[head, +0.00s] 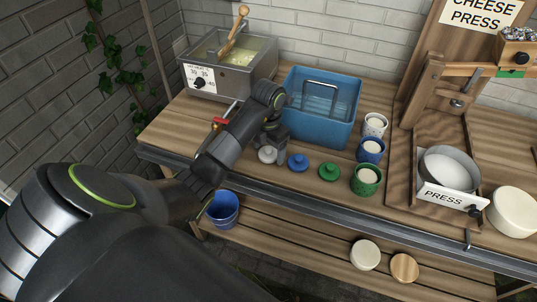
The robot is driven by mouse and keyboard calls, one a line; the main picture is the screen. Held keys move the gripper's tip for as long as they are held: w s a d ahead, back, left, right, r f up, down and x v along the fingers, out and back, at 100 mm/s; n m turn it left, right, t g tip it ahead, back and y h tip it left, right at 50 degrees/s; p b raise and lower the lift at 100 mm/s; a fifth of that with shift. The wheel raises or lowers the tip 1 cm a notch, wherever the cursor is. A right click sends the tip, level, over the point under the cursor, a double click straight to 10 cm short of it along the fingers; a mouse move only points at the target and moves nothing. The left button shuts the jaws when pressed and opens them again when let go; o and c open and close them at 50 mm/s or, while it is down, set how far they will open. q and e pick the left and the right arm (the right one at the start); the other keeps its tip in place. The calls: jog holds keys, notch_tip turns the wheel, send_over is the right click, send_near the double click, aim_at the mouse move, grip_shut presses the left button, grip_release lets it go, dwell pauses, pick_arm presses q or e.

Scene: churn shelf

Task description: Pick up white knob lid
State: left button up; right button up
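The white knob lid (267,155) lies on the upper wooden shelf near its front edge, left of a blue knob lid (298,162) and a green knob lid (329,171). My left arm reaches in from the left, and my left gripper (268,142) points down just above and behind the white lid. It partly overlaps the lid's top in the picture. Its fingers are small and dark, so I cannot tell whether they are open, shut or touching the lid. My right gripper is out of view.
A blue bin (325,125) stands close behind the gripper. A steel vat (235,73) is at back left. The lower shelf holds a blue bucket (223,209).

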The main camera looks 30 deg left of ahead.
aim_at(269, 149)
pick_arm(q)
jog(key=c, duration=0.9)
jog(key=shift+o, duration=0.2)
notch_tip(269, 149, up, 10)
jog(key=p, duration=0.9)
